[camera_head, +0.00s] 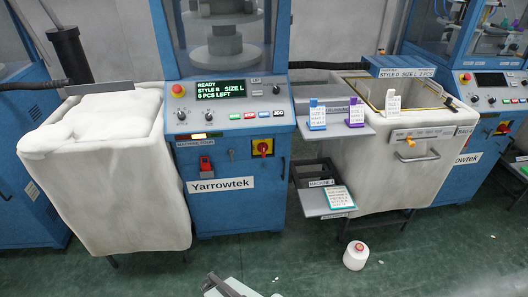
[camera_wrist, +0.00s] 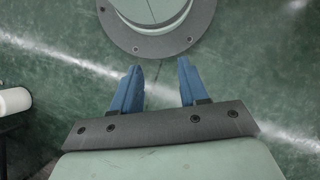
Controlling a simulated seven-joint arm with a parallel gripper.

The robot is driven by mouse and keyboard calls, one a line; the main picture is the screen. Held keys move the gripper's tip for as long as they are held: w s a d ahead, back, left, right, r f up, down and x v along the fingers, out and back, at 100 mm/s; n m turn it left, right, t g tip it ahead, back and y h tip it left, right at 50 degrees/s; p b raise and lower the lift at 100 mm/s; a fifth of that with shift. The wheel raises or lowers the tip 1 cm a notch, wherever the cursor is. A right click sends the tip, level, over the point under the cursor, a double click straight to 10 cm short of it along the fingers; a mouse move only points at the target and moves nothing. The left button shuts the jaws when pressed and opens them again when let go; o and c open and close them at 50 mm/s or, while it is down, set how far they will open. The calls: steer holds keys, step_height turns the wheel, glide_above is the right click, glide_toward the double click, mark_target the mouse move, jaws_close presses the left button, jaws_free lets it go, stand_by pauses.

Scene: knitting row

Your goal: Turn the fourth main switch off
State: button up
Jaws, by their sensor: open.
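The middle blue Yarrowtek machine (camera_head: 236,215) carries a label that seems to read "MACHINE FOUR" (camera_head: 194,143). Its main switch (camera_head: 262,147) is a red rotary handle on a yellow plate, low on the right of the front; its handle looks roughly upright, but it is small. Its lit display (camera_head: 221,90) reads READY, STYLE B, SIZE L, 0 PCS LEFT. My gripper (camera_wrist: 158,80) is open and empty in the wrist view, its two blue fingers apart above the green floor. It is away from the switch; nothing is between the fingers.
A white fabric-filled bin (camera_head: 110,190) stands left of the machine. Shelves with tags (camera_head: 338,125) and a cream bin (camera_head: 385,180) stand right. Another machine's red-yellow switch (camera_head: 502,128) is far right. A white cone (camera_head: 356,255) is on the floor. The floor in front is mostly free.

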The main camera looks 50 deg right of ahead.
steer(key=w+d+r+m+t+h, duration=0.2)
steer(key=d+r, duration=0.2)
steer(key=d, duration=0.9)
steer(key=w+d+r+m+t+h, duration=0.2)
steer(key=d+r+m+t, duration=0.15)
steer(key=d, duration=0.95)
steer(key=w+d+r+m+t+h, duration=0.1)
steer(key=w+d+r+t+h, duration=0.2)
steer(key=d, duration=1)
steer(key=t+h, duration=0.8)
steer(key=t, duration=0.2)
glide_toward(264, 150)
steer(key=shift+n, duration=0.45)
steer(key=x, duration=0.9)
steer(key=shift+w+d+r, duration=0.1)
steer(key=shift+w+d, duration=0.05)
steer(key=shift+w, duration=0.05)
steer(key=shift+c, duration=0.2)
jaws_close()
